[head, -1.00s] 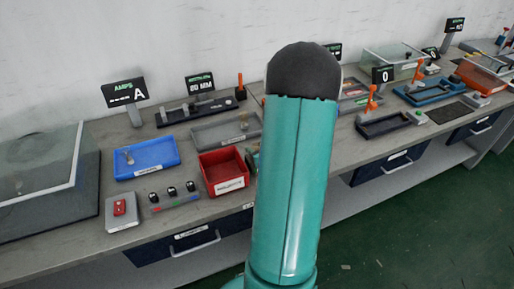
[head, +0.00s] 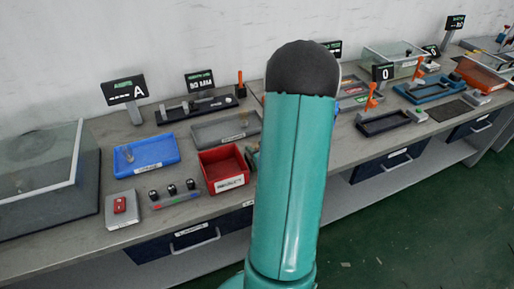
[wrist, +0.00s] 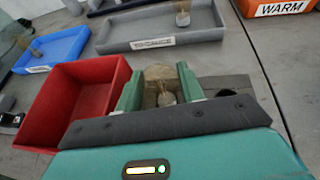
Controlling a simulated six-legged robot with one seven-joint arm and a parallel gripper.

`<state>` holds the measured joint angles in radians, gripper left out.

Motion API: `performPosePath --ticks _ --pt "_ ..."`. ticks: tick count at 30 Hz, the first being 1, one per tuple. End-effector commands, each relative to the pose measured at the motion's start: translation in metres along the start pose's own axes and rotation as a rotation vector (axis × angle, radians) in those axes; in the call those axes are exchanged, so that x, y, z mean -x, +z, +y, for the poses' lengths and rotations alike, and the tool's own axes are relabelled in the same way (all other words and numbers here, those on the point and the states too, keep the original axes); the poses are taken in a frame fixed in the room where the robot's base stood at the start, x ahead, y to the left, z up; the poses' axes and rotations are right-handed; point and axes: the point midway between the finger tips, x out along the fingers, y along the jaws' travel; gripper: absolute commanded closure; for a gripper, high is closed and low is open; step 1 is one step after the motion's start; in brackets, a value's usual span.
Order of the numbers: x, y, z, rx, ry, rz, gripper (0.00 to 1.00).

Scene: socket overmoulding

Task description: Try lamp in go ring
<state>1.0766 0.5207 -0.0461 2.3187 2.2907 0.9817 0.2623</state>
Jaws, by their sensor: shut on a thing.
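A lamp (wrist: 165,98) with a clear, amber-tinted bulb and a grey base is between the green fingers of my gripper (wrist: 161,90) in the wrist view. The gripper is shut on it. A dark grey plate with a dark round hole (wrist: 228,93) lies just right of the gripper; it may be the go ring, but I cannot tell for sure. Whether the lamp's lower end is in a ring is hidden by my gripper. In the head view my arm hides the lamp and most of the gripper.
An empty red bin (head: 222,167) stands left of the gripper. A blue tray (head: 146,168) and a grey tray (head: 215,131) hold lamps. An orange container marked WARM (wrist: 285,8) is at the upper right. A red-button box (head: 120,206) sits near the front edge.

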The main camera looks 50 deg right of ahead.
Motion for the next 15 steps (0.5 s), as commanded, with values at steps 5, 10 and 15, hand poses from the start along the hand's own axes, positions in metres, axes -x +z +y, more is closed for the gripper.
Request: performPosePath --ticks 5,10,15 --pt "0.001 0.003 0.0 0.001 0.0 -0.001 0.83" --pt "0.003 0.008 0.0 0.0 0.0 0.0 0.83" --pt "0.006 0.014 0.0 0.001 0.0 -0.001 0.83"
